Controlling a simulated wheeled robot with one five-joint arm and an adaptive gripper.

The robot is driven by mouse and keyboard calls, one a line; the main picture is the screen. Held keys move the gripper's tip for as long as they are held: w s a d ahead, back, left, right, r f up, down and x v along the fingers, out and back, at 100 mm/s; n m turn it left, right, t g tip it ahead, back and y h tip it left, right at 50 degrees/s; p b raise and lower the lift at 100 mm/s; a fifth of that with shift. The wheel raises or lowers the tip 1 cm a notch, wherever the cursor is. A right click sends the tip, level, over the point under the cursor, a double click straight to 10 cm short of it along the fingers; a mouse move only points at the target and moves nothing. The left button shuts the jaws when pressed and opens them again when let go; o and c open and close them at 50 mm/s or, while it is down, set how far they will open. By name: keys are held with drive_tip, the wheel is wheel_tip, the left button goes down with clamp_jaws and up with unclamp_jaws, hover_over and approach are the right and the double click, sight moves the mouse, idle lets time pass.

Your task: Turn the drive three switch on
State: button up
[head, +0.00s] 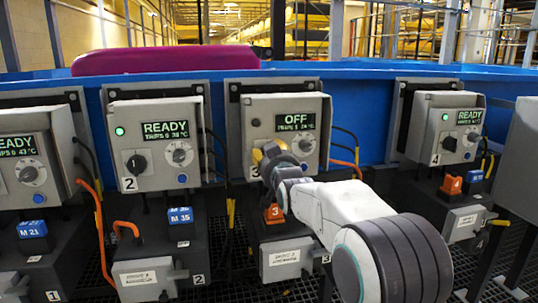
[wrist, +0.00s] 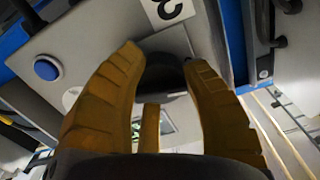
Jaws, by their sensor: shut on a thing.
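The drive three box (head: 318,110) is grey, with a display (head: 298,121) reading OFF and a dark lamp (head: 255,122). My gripper (head: 268,158) is at the left of its face and hides the switch in the head view. In the wrist view, the yellow fingers (wrist: 160,85) close around the black drive three switch knob (wrist: 165,76), whose turn angle I cannot tell. The label 3 (wrist: 169,9) is beyond it. A dial (head: 306,145) sits to the right of my gripper.
Drive two's box (head: 157,108), at left, and drive four's box (head: 440,115), at right, read READY with green lamps. A blue button (wrist: 47,68) is beside my fingers. An orange block (head: 274,213) marked 3 is below my gripper. Cables (head: 343,150) hang at the right.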

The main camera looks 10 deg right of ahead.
drive_tip(key=m, duration=0.2)
drive_tip(key=r+m, duration=0.1)
drive_tip(key=m, duration=0.1)
drive_tip(key=shift+m, duration=0.3)
drive_tip(key=m, duration=0.3)
drive_tip(key=shift+m, duration=0.4)
drive_tip(key=m, duration=0.4)
drive_tip(key=shift+d+f, duration=0.15)
drive_tip(key=shift+m, duration=1.8)
drive_tip(key=shift+d+f, duration=0.1)
drive_tip(key=o, duration=0.9)
drive_tip(key=shift+d+m, duration=0.1)
drive_tip(key=shift+m, duration=0.2)
drive_tip(key=shift+c, duration=0.2)
drive_tip(key=o, duration=0.3)
drive_tip(key=shift+f, duration=0.2)
drive_tip(key=shift+o, duration=0.2)
